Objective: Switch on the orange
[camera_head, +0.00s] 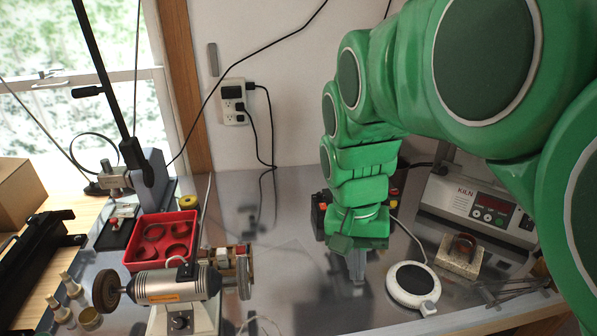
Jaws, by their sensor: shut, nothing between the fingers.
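My green arm reaches in from the right, and my gripper (357,268) points down over the metal tabletop (290,215). Its grey fingers are shut and hold nothing. Behind my gripper is a dark device (318,222) that it largely covers. A small orange-red part (323,206) shows at the device's left, and red and yellow bits show at its right. I cannot tell whether these are switches, or whether any is on. I cannot tell whether my fingers touch the tabletop.
A round white device with a dark top (411,278) is right of my gripper. A kiln (470,200) with a red display stands behind a pale block (460,262). A bench polisher (175,285) and red tray (135,232) are at left. Clear tabletop lies between the polisher and my gripper.

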